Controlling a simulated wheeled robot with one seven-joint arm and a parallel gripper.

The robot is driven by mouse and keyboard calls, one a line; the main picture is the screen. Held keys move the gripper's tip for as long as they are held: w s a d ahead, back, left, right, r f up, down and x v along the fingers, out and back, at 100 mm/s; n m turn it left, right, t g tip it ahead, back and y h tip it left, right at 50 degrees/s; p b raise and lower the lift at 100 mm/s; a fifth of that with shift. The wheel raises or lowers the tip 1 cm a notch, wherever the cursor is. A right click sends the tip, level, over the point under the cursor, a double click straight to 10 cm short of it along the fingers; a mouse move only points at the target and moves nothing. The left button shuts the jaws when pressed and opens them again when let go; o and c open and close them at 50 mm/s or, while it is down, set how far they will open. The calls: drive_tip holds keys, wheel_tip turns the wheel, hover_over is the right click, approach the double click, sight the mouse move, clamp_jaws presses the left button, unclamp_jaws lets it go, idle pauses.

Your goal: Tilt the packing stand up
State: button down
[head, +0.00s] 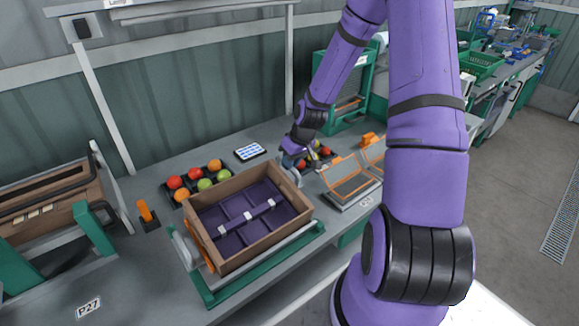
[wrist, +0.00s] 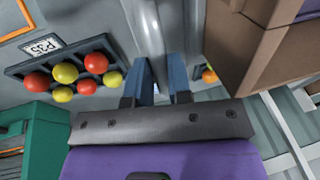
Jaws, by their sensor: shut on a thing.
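The packing stand has a green base frame (head: 265,268) on the grey bench. It carries a brown wooden crate (head: 268,243) with a purple divided lining; the crate also shows at the upper right of the wrist view (wrist: 262,55). The crate's exact tilt is hard to tell. Light grey side handles show at its left (head: 184,248) and far right ends. My gripper (wrist: 162,72) has its two blue fingers shut on a light grey handle part (wrist: 148,28) beside the crate. In the head view my gripper (head: 288,157) is at the crate's far right corner, and its fingertips are mostly hidden.
A dark tray of tomatoes (head: 203,180) lies behind the crate, and another (wrist: 76,72) is close to my gripper. An orange-edged mesh rack (head: 350,187) stands to the right. A green-framed unit (head: 345,95) is behind my arm. A wooden crate unit (head: 50,190) stands at left.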

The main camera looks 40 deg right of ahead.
drive_tip(key=shift+s+r, duration=0.2)
drive_tip(key=shift+r, duration=0.1)
drive_tip(key=c, duration=1.1)
unclamp_jaws()
drive_tip(key=shift+o, duration=0.2)
drive_tip(key=shift+r, duration=0.1)
drive_tip(key=v, duration=1)
drive_tip(key=shift+s+r, duration=0.3)
drive_tip(key=shift+s, duration=0.1)
